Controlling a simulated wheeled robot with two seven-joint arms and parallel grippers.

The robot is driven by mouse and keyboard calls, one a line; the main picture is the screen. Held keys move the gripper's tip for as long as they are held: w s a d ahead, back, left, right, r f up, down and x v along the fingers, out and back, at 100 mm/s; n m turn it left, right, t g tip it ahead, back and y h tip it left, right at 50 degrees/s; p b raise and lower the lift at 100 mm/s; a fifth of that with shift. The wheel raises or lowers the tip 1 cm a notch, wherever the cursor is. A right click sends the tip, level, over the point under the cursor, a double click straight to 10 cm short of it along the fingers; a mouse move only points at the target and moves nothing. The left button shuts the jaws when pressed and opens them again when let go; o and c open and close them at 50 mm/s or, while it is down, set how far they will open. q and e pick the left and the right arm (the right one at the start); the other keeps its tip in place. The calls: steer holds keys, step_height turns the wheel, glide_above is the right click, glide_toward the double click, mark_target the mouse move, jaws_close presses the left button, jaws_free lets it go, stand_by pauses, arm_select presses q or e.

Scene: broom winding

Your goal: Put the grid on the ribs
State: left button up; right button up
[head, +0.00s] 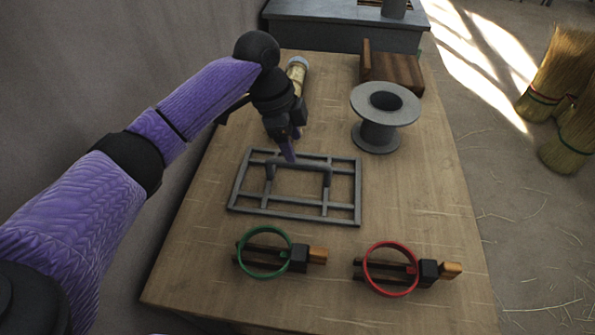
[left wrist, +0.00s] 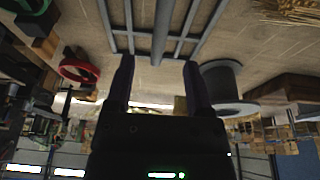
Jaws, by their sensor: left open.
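The grid (head: 292,216) is a flat grey rectangular frame with crossing bars and a raised handle bar. It lies on the middle of the wooden table, and part of it shows in the left wrist view (left wrist: 175,47). My left gripper (head: 290,153) is open above the grid's far side. In the left wrist view its two fingers (left wrist: 158,62) stand apart, with the handle bar lined up between their tips. I cannot tell whether they touch it. I cannot tell which thing is the ribs. My right gripper is out of view.
A grey spool (head: 378,137) stands behind the grid to the right. A green ring tool (head: 263,271) and a red ring tool (head: 391,292) lie in front. A wooden block (head: 397,73), a pale cylinder (head: 297,72) and a grey box (head: 345,35) are at the back.

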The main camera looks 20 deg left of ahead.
mark_target(301, 166)
arm_select(q)
steer(key=b+x, duration=0.3)
steer(key=x, duration=0.4)
steer(key=shift+s+a+f+b, duration=0.1)
steer(key=shift+a+f+b, duration=0.1)
steer(key=shift+b, duration=0.1)
steer(key=shift+d+f, duration=0.2)
steer(key=shift+f, duration=0.15)
steer(key=shift+r, duration=0.25)
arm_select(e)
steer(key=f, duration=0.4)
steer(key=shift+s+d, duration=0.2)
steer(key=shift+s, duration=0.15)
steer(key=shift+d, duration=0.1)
arm_select(q)
steer(key=shift+f+p, duration=0.2)
steer(key=shift+p, duration=0.1)
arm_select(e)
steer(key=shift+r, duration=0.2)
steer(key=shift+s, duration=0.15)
arm_select(q)
jaws_close()
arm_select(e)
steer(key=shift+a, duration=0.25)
